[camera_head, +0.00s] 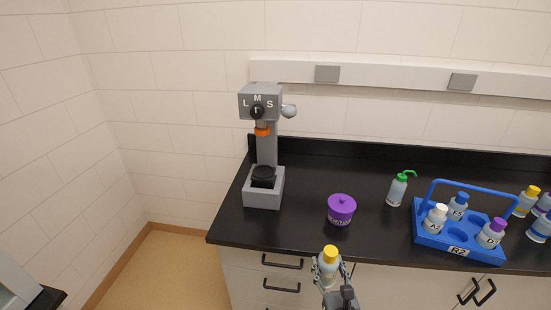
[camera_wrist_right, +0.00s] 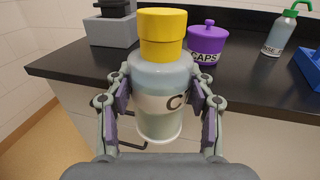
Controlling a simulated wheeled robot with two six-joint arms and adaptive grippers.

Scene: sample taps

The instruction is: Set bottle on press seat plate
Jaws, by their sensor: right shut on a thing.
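A translucent bottle with a yellow cap (camera_head: 329,252) is upright in my right gripper (camera_head: 330,268), in front of the counter's front edge. In the right wrist view the bottle (camera_wrist_right: 160,80) stands between both fingers of the right gripper (camera_wrist_right: 160,100), which are shut on its sides; its label shows a letter C. The grey press (camera_head: 262,105) stands at the counter's left end. The gripper is in front and right of the press. My left gripper is not in view.
A purple caps tub (camera_head: 341,210) stands right of the press. Bare counter lies between press and tub.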

